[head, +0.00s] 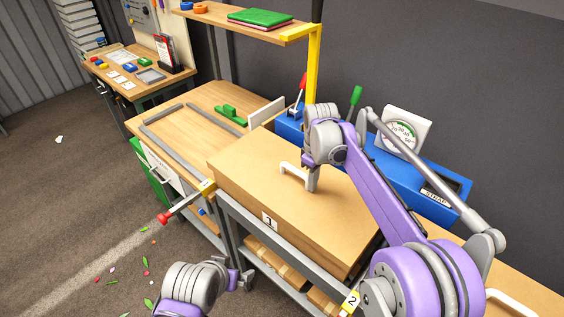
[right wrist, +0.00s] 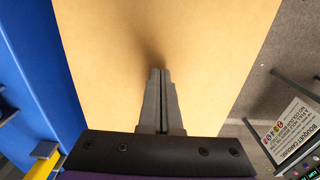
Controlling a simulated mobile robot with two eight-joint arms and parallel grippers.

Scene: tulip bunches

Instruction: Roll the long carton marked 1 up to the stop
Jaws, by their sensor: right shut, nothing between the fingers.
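The long tan carton (head: 290,215) bears a label marked 1 (head: 269,221) on its near side and lies along the bench. A white handle (head: 291,172) shows by its top. My right gripper (head: 313,188) points down at the carton top, shut and empty. In the right wrist view its closed fingertips (right wrist: 160,70) are over the plain carton top (right wrist: 200,40), with a dark shadow by the tips; contact is unclear. An upright white plate (head: 265,111) stands past the carton's far end; I cannot tell if it is the stop. My left gripper (head: 243,279) is low, its jaws unclear.
A blue strapping unit (head: 400,182) with red and green levers and a dial (head: 402,130) runs behind the carton. A red-tipped bar (head: 178,210) sticks out at the front left. Grey rails (head: 170,130) and a green part (head: 230,114) lie on the wooden table beyond.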

